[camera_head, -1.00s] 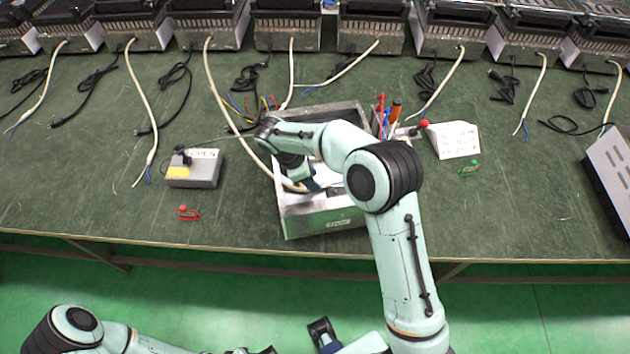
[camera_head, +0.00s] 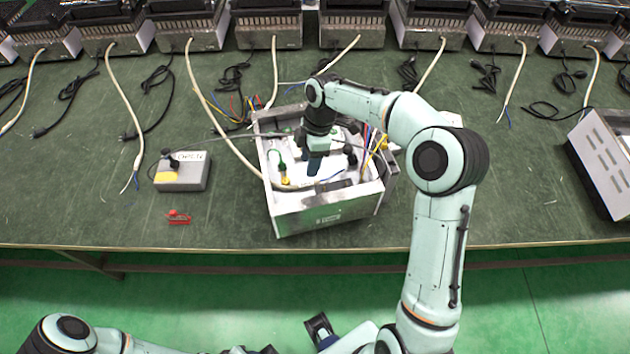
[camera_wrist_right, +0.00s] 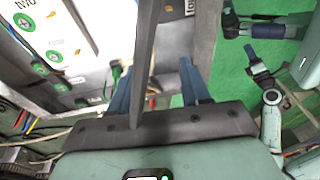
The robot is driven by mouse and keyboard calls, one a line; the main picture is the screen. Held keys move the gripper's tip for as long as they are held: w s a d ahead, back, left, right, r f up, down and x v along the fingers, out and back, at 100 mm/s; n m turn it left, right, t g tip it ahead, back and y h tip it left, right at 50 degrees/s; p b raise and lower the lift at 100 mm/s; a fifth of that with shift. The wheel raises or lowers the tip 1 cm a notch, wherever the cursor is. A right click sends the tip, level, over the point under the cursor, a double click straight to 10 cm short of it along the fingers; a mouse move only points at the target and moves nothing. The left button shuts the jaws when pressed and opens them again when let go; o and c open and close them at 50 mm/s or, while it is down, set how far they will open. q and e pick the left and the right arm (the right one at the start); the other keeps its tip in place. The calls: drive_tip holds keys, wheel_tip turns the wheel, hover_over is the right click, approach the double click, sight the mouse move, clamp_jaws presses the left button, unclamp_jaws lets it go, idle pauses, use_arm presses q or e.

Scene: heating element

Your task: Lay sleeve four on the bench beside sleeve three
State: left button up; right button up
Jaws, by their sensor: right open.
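An open metal box (camera_head: 330,212) stands on the green bench, holding white panels, wires and small coloured parts. My right gripper (camera_head: 313,170) points down over its inside. In the right wrist view its blue fingers (camera_wrist_right: 158,82) are apart, with a grey box wall edge between or behind them. A small green part (camera_wrist_right: 117,74) shows beside the left finger; I cannot tell whether they touch. A red sleeve-like piece (camera_head: 179,216) lies on the bench left of the box. No sleeve is readable as three or four. My left arm shows low in the head view; its jaw state is unclear.
A grey block with a label (camera_head: 181,172) stands left of the box. Several heater units (camera_head: 269,28) line the back, their pale and black cords trailing forward. A white slotted panel (camera_head: 605,160) is at the right. Bare bench lies along the front edge.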

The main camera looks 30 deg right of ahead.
sight(300, 185)
drive_tip(key=shift+t+y, duration=0.8)
drive_tip(key=x, duration=0.3)
drive_tip(key=d+x, duration=0.1)
drive_tip(key=x, duration=0.6)
drive_tip(key=shift+w+d+f+b, duration=0.15)
drive_tip(key=shift+d+f+b, duration=0.15)
drive_tip(key=shift+f, duration=0.15)
clamp_jaws()
